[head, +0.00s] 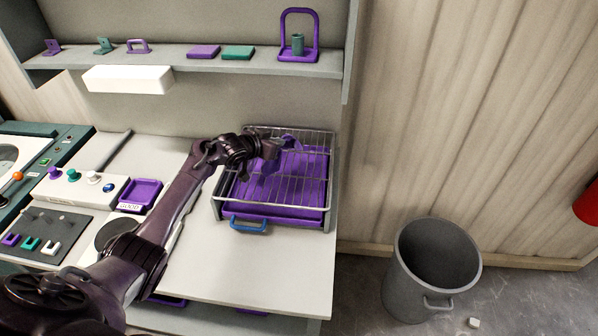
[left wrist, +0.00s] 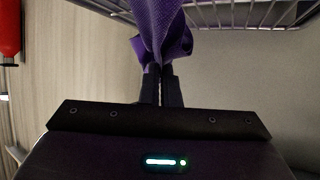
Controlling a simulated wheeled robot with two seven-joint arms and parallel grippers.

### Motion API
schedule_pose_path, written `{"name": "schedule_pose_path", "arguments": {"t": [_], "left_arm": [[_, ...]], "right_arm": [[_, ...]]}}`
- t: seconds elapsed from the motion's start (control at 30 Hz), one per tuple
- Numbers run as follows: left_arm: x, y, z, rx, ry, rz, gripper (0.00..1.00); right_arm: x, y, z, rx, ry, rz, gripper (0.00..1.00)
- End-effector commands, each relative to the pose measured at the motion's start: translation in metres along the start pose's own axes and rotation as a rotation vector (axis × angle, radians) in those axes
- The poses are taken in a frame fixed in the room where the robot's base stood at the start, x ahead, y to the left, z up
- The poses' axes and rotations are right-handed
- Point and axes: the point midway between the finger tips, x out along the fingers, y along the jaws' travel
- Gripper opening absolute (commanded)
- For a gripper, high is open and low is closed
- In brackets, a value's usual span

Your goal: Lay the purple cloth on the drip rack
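The purple cloth (left wrist: 162,30) hangs bunched from my left gripper (left wrist: 160,85), which is shut on it in the left wrist view. In the head view the cloth (head: 263,165) shows over the left part of the drip rack (head: 321,161), a wire grid above a purple tray with a blue handle. My left gripper (head: 277,147) is at the rack's back left part. I cannot tell whether the cloth touches the wires. My right gripper is not in view.
A grey shelf (head: 190,65) with small purple and green parts runs above the bench. A white button box (head: 80,187) and a purple tray marked GOOD (head: 141,194) stand left of the rack. A grey bin (head: 432,270) stands on the floor at right. The bench front is clear.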

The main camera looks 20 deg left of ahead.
Motion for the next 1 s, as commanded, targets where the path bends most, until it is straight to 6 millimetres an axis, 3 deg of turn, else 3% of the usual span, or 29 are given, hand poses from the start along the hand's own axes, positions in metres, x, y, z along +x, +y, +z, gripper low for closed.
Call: {"name": "schedule_pose_path", "arguments": {"t": [0.1,0.47,0.7,1.0], "left_arm": [[0.001,-0.023,0.004,-0.008,-0.001,-0.014,0.00],[0.031,0.026,0.059,-0.007,-0.002,-0.007,0.00],[0.036,0.071,0.064,-0.006,0.000,-0.007,0.00],[0.039,0.099,0.067,-0.005,0.000,-0.010,0.00]], "right_arm": [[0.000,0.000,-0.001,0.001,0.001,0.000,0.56],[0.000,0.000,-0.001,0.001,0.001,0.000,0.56],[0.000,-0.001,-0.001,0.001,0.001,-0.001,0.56],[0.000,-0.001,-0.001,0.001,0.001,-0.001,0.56]]}}
